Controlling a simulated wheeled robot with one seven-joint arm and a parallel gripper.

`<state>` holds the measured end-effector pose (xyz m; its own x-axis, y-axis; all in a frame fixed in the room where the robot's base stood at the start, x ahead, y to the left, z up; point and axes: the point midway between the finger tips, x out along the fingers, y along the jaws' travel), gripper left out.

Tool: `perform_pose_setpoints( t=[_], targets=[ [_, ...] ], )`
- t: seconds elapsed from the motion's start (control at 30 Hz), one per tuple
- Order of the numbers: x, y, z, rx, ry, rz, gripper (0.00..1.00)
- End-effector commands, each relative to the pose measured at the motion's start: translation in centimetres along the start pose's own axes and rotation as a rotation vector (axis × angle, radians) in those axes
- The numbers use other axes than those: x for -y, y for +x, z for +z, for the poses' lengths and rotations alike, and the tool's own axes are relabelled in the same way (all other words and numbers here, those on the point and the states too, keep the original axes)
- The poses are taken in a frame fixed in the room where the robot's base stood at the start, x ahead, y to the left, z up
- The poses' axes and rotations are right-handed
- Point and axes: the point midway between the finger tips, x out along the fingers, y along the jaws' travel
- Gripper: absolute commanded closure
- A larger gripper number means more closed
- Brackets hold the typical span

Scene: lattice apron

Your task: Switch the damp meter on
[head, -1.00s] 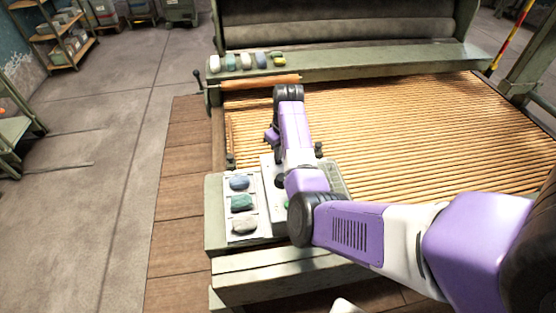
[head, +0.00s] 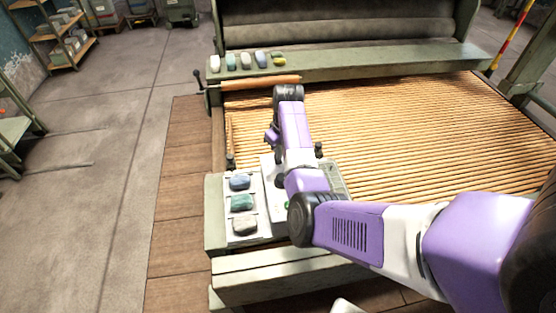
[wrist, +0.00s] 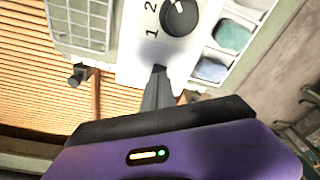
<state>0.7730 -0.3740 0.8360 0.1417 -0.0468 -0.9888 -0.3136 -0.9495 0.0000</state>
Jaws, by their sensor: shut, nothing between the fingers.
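A pale panel (wrist: 140,60) with a round black dial (wrist: 181,14) shows in the wrist view. The dial has a white pointer mark, and the numbers 1 and 2 stand beside it. I take this panel as the damp meter; no name on it can be read. My gripper (wrist: 159,70) is shut and empty, its dark fingertips over the panel just below the dial in the picture. I cannot tell whether they touch it. In the head view the panel (head: 268,185) is partly covered by my arm, which also hides the fingertips.
A white tray (head: 229,221) with three coloured lumps lies left of the panel. A grey-green grille (wrist: 82,40) is on the panel's other side. Slatted lattice (head: 400,130) spreads behind. A roller (head: 258,83) and a ledge (head: 350,64) with several lumps lie farther back.

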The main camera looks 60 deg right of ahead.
Motion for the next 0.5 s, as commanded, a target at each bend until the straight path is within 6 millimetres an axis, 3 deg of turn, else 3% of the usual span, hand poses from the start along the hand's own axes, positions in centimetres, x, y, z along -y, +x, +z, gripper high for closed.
perform_pose_setpoints(
  t=[0.5],
  targets=[
    [0.00,0.37,0.06,0.000,0.000,0.000,1.00]
  ],
)
